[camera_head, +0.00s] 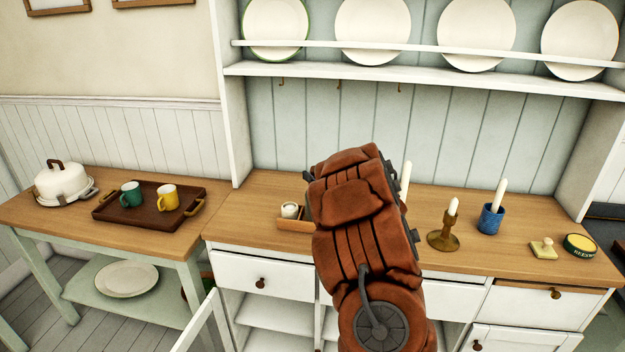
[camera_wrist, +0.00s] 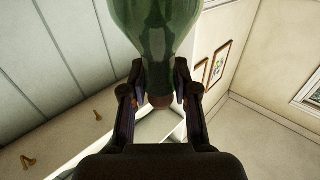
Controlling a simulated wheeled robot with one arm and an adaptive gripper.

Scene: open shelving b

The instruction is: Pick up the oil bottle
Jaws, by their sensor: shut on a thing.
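The oil bottle (camera_wrist: 155,30), dark green glass, fills the top middle of the wrist view. Its neck runs down between the two fingers of my gripper (camera_wrist: 159,82), and a brownish end shows just below them. The fingers are shut on the neck from both sides. In the head view, my own brown arm stands in the middle and hides both the gripper and the bottle. I cannot tell there whether the bottle touches the counter.
The wooden counter (camera_head: 262,206) holds a small wooden tray (camera_head: 290,224) left of my arm. To the right are a brass candlestick (camera_head: 445,236), a blue cup with a candle (camera_head: 490,219) and a round tin (camera_head: 579,245). A plate shelf (camera_head: 420,74) is above.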

